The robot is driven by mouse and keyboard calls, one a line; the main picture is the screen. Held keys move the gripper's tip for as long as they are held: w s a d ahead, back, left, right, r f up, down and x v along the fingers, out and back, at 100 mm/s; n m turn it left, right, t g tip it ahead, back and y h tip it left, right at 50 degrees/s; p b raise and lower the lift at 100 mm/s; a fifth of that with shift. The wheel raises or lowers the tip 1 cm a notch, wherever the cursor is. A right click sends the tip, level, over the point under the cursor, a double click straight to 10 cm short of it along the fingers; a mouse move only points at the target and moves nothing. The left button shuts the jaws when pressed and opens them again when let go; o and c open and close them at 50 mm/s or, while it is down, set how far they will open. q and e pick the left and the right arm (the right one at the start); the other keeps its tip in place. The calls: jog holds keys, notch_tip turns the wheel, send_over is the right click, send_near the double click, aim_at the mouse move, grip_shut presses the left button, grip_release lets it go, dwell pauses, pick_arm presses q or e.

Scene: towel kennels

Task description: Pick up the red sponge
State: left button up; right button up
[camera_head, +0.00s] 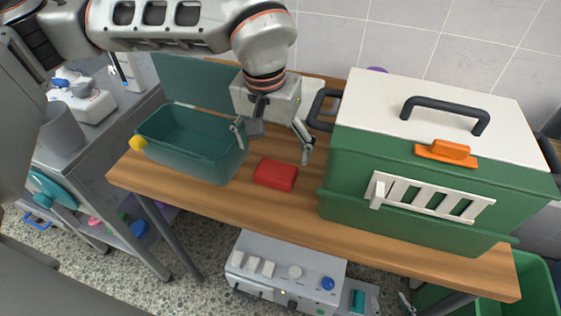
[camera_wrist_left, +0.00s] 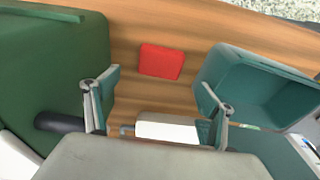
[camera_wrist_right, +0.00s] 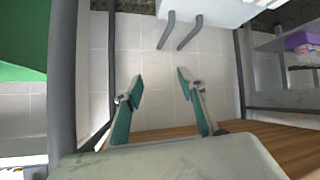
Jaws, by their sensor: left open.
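The red sponge (camera_head: 275,174) lies flat on the wooden table between the teal bin and the green kennel. It also shows in the left wrist view (camera_wrist_left: 161,62), beyond the fingertips and roughly centred between them. My left gripper (camera_head: 273,140) is open and empty, pointing down above and slightly behind the sponge, not touching it. Its two fingers also show spread in the left wrist view (camera_wrist_left: 160,84). My right gripper (camera_wrist_right: 156,80) is open and empty in the right wrist view, away from the sponge.
The teal open bin (camera_head: 181,172) stands left of the sponge. The green kennel (camera_head: 345,168) with a white top and black handle stands close on the right. The wooden table (camera_head: 225,197) is clear in front of the sponge. A grey box with knobs (camera_head: 285,268) sits below.

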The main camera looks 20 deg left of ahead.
aim_at(275, 170)
pick_arm(q)
jog(key=shift+w+f, duration=0.2)
jog(key=shift+f, duration=0.15)
notch_tip(275, 170, down, 2)
jog(key=shift+f, duration=0.2)
notch_tip(275, 170, down, 4)
jog(key=shift+w+r, duration=0.15)
jog(key=shift+r, duration=0.1)
jog(key=shift+w+f, duration=0.15)
jog(key=shift+f, duration=0.5)
jog(key=c, duration=0.9)
pick_arm(e)
jog(key=shift+s+f, duration=0.45)
